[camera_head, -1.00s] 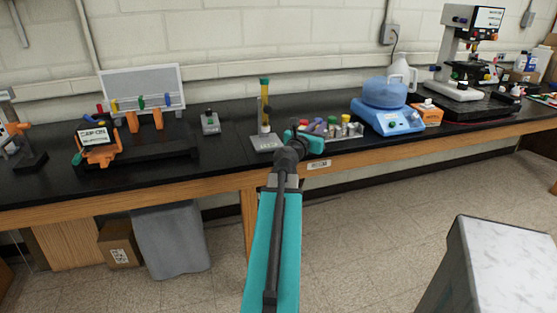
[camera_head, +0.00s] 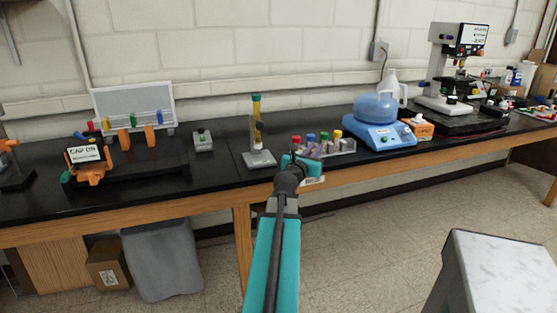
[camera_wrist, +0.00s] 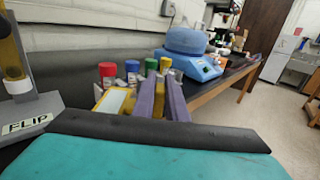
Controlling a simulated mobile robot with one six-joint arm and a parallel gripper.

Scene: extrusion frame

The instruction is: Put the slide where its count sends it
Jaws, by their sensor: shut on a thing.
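My gripper (camera_head: 305,155) is over the front edge of the black bench, partly hidden by my own wrist in the head view. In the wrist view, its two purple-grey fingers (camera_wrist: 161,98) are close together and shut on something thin. A flat piece with a yellow-orange border and pale middle (camera_wrist: 114,101) shows beside the left finger; it looks like the slide, but I cannot make out any count on it. Tubes with red, blue, green and yellow caps (camera_wrist: 150,66) stand just beyond the fingers. A microscope (camera_head: 455,70) stands at the far right of the bench.
A stand labelled FLIP (camera_wrist: 30,113) with a yellow-filled tube is left of my gripper. A blue device with a round top (camera_head: 378,120) and an orange box (camera_head: 418,127) stand to the right. A CAP ON sign (camera_head: 84,154) is at left. A pale-topped block (camera_head: 500,265) stands on the floor at right.

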